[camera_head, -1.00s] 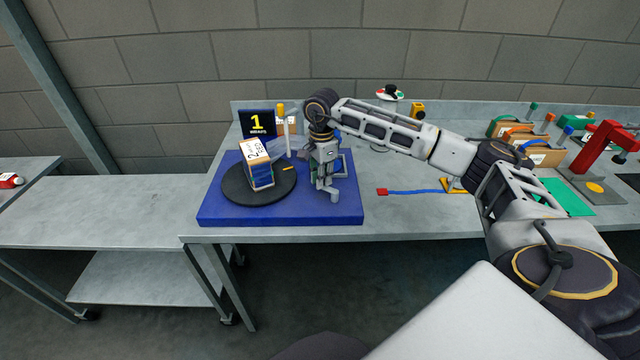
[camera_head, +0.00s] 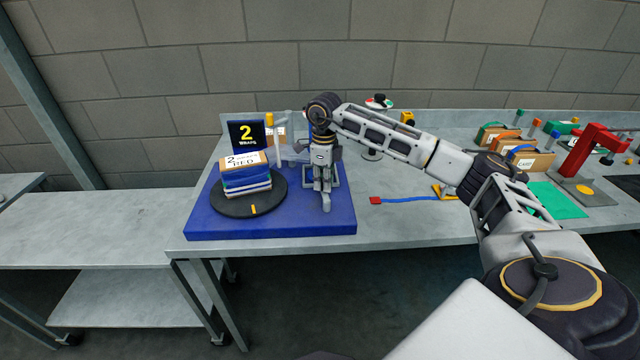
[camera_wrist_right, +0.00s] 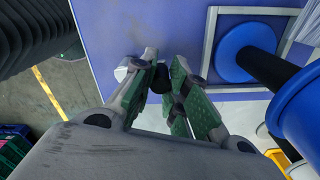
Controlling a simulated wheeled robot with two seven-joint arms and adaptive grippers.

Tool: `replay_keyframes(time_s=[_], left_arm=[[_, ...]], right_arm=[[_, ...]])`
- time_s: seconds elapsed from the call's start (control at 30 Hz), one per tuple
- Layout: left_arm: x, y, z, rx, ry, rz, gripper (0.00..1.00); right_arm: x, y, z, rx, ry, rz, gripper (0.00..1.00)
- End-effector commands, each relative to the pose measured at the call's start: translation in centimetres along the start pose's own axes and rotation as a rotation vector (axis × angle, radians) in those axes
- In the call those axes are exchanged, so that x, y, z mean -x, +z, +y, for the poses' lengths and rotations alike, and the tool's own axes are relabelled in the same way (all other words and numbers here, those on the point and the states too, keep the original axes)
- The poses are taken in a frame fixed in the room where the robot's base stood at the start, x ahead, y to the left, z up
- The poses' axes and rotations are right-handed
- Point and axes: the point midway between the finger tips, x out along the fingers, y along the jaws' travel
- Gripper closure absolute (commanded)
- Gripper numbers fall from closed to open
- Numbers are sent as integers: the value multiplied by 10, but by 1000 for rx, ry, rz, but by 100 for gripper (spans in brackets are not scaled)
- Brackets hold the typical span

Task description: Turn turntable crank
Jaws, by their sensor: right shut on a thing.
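The turntable is a dark round disc (camera_head: 224,207) with a yellow mark near its front, set on a blue base (camera_head: 335,226). A box (camera_head: 246,172) with blue wrap around it and a label reading "2" and "MED" sits on the disc. My right gripper (camera_head: 324,196) points down over the right part of the base. In the right wrist view, my right gripper (camera_wrist_right: 165,84) is shut on a small dark crank knob (camera_wrist_right: 161,77) between the green-padded fingers. The rest of the crank is mostly hidden by the fingers. My left gripper is not in view.
A black sign (camera_head: 246,134) reads "2 WRAPS" behind the disc. A red tag with a blue strap (camera_head: 405,199) lies to the right. A red press (camera_head: 594,150) and boxes stand farther right.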

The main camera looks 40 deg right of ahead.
Motion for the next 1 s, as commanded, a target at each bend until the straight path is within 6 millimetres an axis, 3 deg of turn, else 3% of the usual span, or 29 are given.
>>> replay_keyframes(time_s=[0.4,1.0], left_arm=[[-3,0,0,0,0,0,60],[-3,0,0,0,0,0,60]], right_arm=[[2,-11,-5,-239,-3,-3,100],[2,-12,-6,-282,-4,-4,100]])
